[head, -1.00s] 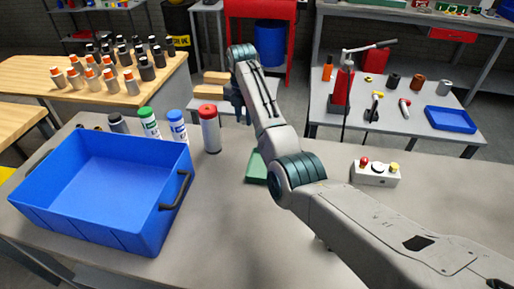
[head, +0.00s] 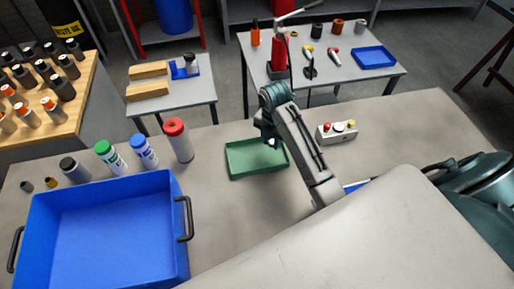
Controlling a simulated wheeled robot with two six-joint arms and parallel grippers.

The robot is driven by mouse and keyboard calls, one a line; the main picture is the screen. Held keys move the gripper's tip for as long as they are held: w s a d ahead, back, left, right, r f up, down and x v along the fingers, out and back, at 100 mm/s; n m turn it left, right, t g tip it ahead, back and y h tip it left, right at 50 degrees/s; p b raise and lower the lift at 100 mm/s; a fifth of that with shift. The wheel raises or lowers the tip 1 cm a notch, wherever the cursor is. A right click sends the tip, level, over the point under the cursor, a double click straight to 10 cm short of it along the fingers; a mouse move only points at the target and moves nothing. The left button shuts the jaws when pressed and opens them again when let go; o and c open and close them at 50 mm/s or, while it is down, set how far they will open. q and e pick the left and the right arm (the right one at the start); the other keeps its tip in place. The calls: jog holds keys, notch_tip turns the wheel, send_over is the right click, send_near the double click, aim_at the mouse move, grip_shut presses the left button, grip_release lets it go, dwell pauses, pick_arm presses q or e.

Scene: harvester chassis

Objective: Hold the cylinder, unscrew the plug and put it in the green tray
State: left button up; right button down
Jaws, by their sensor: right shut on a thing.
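The green tray (head: 240,160) lies on the near grey table, right of the tall red-capped cylinder. My right gripper (head: 270,140) is over the tray's far right part, pointing down. It is shut on a small pale thing, which looks like the plug and is mostly hidden by the fingers. A short dark-topped cylinder (head: 191,62) stands by a blue holder (head: 178,71) on the small back table. I cannot tell if this is the task's cylinder. My left gripper is not in view.
A blue bin (head: 110,240) fills the near left. Behind it stand a red-capped cylinder (head: 178,141), blue-capped (head: 145,151) and green-capped (head: 110,158) ones. A button box (head: 336,132) sits right of the tray. My right arm covers the near right.

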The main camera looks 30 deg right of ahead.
jog(key=s, duration=0.4)
jog(key=s+d+b, duration=0.1)
jog(key=s, duration=0.3)
jog(key=s+d, duration=0.1)
jog(key=s, duration=0.3)
jog(key=shift+s+d+b, duration=0.15)
jog(key=shift+s+b, duration=0.15)
jog(key=shift+s, duration=0.05)
jog(key=p, duration=0.6)
send_over(257, 157)
jog(key=shift+f, duration=0.65)
notch_tip(257, 157, down, 3)
jog(key=shift+f+p, duration=0.1)
jog(key=shift+p, duration=0.55)
jog(key=shift+f, duration=0.25)
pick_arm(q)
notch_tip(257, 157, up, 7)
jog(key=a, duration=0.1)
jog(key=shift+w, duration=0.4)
